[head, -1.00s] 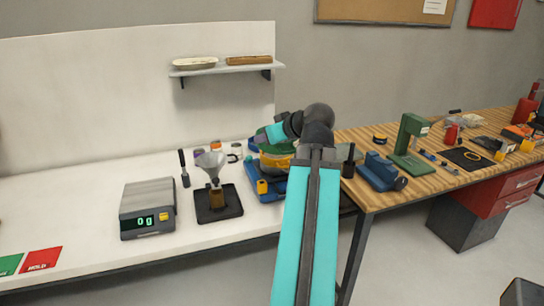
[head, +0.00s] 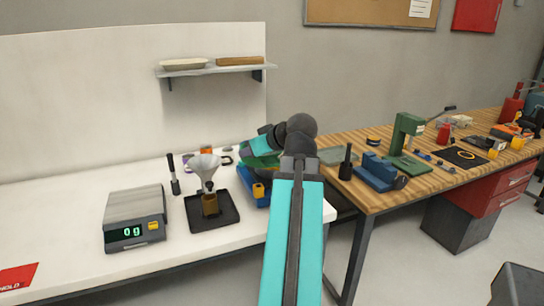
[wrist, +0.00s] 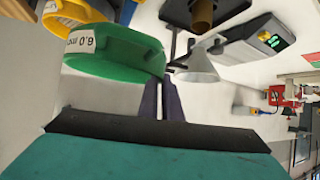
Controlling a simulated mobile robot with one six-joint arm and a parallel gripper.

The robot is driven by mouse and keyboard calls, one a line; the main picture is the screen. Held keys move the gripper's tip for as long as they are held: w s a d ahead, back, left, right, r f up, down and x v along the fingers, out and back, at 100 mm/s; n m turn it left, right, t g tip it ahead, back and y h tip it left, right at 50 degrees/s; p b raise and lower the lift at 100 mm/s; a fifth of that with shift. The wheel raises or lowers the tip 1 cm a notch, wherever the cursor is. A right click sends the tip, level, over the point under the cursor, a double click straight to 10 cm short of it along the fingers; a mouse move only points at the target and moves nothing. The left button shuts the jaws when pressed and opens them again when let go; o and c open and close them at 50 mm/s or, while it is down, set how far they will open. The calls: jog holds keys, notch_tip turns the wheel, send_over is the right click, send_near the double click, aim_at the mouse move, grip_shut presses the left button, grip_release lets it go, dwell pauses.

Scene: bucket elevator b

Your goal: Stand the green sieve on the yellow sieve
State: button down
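The green sieve (wrist: 118,58), labelled 6.0 mm, is at the upper left of the wrist view. My gripper (wrist: 164,82) has its two dark fingers close together at the green sieve's rim and looks shut on it. The yellow sieve (wrist: 62,22) is partly in view at the top left corner, beyond the green one and offset from it. I cannot tell whether they touch.
A blue base (head: 247,182) is below my wrist. Left of it are a funnel (head: 204,164) over a black tray (head: 226,216) and a scale (head: 135,207) reading 0 g. A shelf (head: 210,69) is on the wall behind. A wooden bench (head: 385,203) with tools is to the right.

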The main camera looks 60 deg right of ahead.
jog(key=shift+d, duration=0.15)
jog(key=w+d+p, duration=0.1)
jog(key=w+d, duration=0.1)
jog(key=d, duration=0.4)
jog(key=w+d+f+p, duration=0.1)
jog(key=w+d, duration=0.2)
jog(key=d, duration=0.4)
jog(key=shift+d+f, duration=0.15)
jog(key=shift+d, duration=0.15)
jog(key=shift+w+d, duration=0.15)
jog(key=shift+d, duration=0.35)
jog(key=shift+f+p, duration=0.7)
jog(key=shift+f, duration=1.05)
jog(key=shift+d+f, duration=0.1)
jog(key=shift+f+b, duration=0.4)
jog(key=shift+f, duration=0.05)
jog(key=c, duration=1.9)
grip_release()
